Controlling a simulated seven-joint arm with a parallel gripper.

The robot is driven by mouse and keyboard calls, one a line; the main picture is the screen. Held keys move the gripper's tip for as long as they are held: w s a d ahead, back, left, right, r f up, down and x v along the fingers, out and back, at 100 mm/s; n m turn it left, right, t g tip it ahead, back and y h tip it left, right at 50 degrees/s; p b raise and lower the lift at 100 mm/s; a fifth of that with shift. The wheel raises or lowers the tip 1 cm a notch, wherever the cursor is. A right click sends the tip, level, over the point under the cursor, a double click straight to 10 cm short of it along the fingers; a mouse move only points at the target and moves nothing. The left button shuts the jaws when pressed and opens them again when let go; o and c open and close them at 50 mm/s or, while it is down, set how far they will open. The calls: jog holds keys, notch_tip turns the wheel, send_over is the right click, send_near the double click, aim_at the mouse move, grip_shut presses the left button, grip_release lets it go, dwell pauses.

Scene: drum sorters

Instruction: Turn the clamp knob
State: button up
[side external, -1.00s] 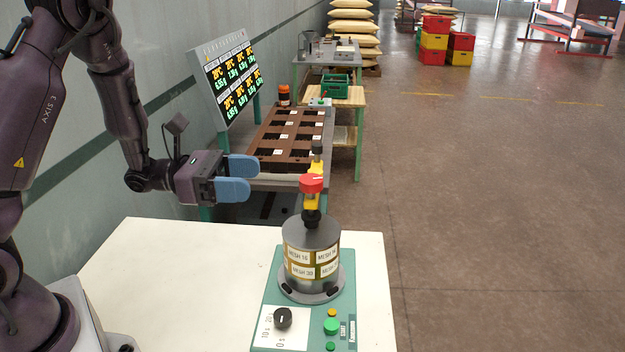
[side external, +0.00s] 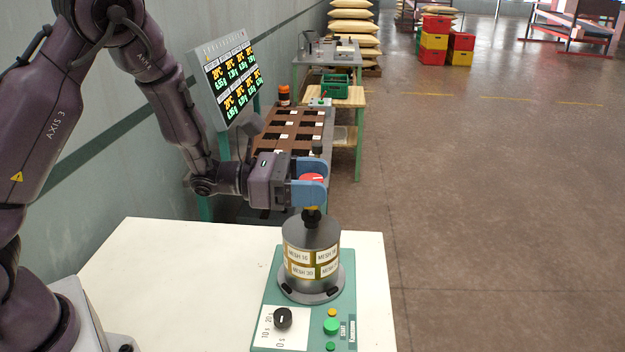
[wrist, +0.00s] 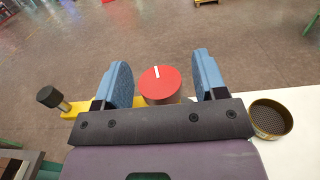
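The clamp knob (side external: 312,178) is red and round, on top of the drum sorter. In the wrist view the knob (wrist: 160,84) has a white pointer mark toward the top of its face. My gripper (side external: 314,180) is level with the knob, its blue fingers on either side of it. In the wrist view my gripper (wrist: 162,85) is open, with a gap between each finger and the knob. Under the knob stands the grey drum stack (side external: 312,247) with mesh labels, on a green base (side external: 268,335). The yellow clamp arm (wrist: 78,108) shows left of the fingers.
A black-topped post (wrist: 53,98) stands left of the fingers. A round sieve (wrist: 270,118) lies on the white table at right. The base carries a black timer dial (side external: 283,318) and a green start button (side external: 331,326). A brown tray (side external: 290,128) and a display (side external: 228,82) stand behind.

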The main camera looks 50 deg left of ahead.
jog(key=c, duration=0.9)
jog(key=shift+a+m+g+h, duration=0.1)
jog(key=shift+m+g+h, duration=0.3)
jog(key=shift+g, duration=0.1)
jog(key=shift+m+g+h, duration=0.8)
jog(key=shift+m+g, duration=0.1)
jog(key=shift+g, duration=0.2)
jog(key=shift+m+g+h, duration=0.6)
jog(key=shift+m+g, duration=0.3)
jog(key=shift+g, duration=0.4)
jog(key=shift+m+g+h, duration=0.6)
jog(key=shift+m+g, duration=0.3)
jog(key=shift+g, duration=0.7)
jog(key=o, duration=0.9)
jog(key=shift+o, duration=0.2)
